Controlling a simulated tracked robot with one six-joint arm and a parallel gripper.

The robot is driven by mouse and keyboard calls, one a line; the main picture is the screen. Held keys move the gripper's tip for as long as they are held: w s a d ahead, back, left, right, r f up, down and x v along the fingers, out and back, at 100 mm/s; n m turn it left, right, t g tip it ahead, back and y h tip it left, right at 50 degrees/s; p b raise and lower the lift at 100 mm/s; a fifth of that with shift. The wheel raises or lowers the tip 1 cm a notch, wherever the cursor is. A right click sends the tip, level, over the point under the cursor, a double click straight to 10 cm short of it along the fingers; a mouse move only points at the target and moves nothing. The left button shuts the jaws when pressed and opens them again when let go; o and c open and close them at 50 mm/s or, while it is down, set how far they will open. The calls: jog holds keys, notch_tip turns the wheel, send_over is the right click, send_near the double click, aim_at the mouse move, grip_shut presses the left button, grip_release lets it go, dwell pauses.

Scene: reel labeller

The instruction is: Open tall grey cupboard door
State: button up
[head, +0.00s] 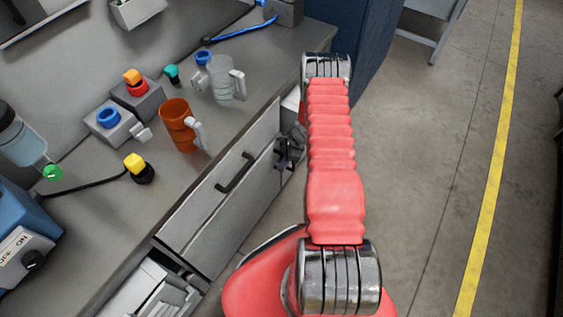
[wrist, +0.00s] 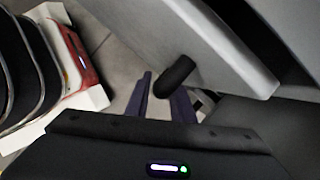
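No tall cupboard shows whole; which front is its door I cannot tell. In the wrist view a light grey panel (wrist: 185,30) crosses the top, with a stubby black handle (wrist: 175,76) sticking out from it. My gripper (wrist: 163,97) has its two dark fingers apart, with the handle's end between or just above them; contact is unclear. In the head view my gripper (head: 288,150) is small and partly hidden by my red arm, beside the right end of the grey bench fronts. One grey front (head: 205,205) carries a black bar handle (head: 235,172).
The grey bench top (head: 215,135) holds an orange mug (head: 179,125), a clear mug (head: 222,82) and several coloured push-button boxes. An open drawer (head: 150,285) stands at lower left. A dark blue cabinet (head: 348,30) stands behind. The floor right of my arm is clear.

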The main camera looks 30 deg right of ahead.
jog(key=shift+c, duration=0.4)
grip_shut()
jog(key=shift+s, duration=0.15)
